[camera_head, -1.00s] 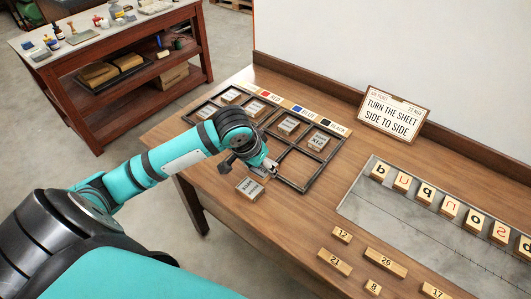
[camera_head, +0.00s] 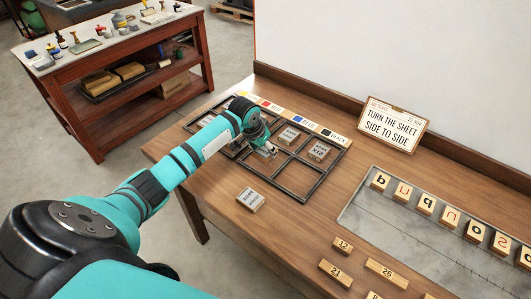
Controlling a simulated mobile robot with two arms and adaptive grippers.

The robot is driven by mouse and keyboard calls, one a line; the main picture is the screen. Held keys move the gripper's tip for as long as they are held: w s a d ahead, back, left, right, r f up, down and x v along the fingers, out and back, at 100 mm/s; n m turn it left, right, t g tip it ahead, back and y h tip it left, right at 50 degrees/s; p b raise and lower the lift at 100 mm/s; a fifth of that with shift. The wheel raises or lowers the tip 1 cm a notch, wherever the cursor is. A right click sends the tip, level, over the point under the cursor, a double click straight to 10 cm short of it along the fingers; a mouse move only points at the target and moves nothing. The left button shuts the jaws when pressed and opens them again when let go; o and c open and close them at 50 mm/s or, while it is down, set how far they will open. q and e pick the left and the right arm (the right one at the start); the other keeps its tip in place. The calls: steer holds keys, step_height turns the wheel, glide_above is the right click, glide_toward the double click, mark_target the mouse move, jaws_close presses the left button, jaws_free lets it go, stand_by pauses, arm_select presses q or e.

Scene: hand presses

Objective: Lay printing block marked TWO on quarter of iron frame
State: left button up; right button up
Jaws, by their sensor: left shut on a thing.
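The iron frame (camera_head: 321,184) lies on the wooden table, divided into quarters. Its two far quarters hold a block (camera_head: 289,136) each, the right one being another block (camera_head: 319,151). The near right quarter is empty. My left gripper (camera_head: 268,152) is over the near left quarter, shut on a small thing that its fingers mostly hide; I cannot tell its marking. A loose printing block (camera_head: 251,199) lies on the table in front of the frame, its lettering too small to read. My right gripper is not in view.
Another iron frame (camera_head: 190,127) is partly behind my arm. Colour labels (camera_head: 307,122) run along the far side. A sign (camera_head: 392,125) stands at the back. A stone slab (camera_head: 390,215) with letter blocks and several numbered blocks (camera_head: 336,271) lie right.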

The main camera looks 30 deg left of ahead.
mark_target(263, 150)
arm_select(q)
steer(key=shift+w+a, duration=0.1)
steer(key=shift+w, duration=0.3)
steer(key=shift+w+f, duration=0.1)
steer(key=shift+f, duration=0.1)
steer(key=shift+f+p, duration=0.35)
steer(key=shift+f, duration=1.25)
steer(key=o, duration=1.2)
steer(key=shift+f, duration=0.1)
steer(key=v, duration=1.2)
